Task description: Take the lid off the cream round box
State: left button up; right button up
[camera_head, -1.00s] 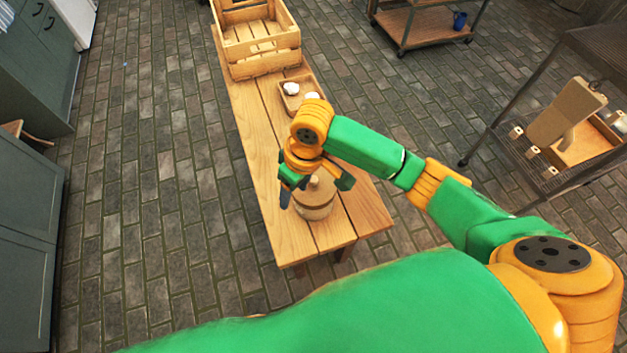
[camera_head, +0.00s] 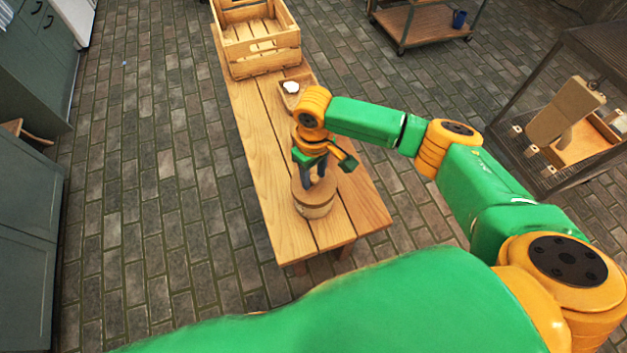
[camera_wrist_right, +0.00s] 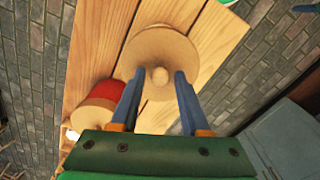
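The cream round box (camera_head: 314,210) stands upright near the front end of the wooden table, its wooden lid (camera_head: 301,194) on. In the right wrist view the round lid (camera_wrist_right: 160,45) has a small knob (camera_wrist_right: 159,77) at its centre. My right gripper (camera_head: 314,174) is over the lid with its fingers pointing down. In the wrist view the right gripper (camera_wrist_right: 159,73) is open, one finger on each side of the knob, with gaps showing. The head view partly hides the knob behind the fingers. My left gripper is not in view.
The table (camera_head: 254,138) also holds a wooden crate (camera_head: 262,45) and a small tray (camera_head: 301,82) with a white item (camera_head: 290,87). A red round container (camera_wrist_right: 98,97) stands beside the box in the wrist view. A metal shelf (camera_head: 560,110) is at the right.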

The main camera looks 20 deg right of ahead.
grip_shut()
jog(key=shift+r, duration=0.15)
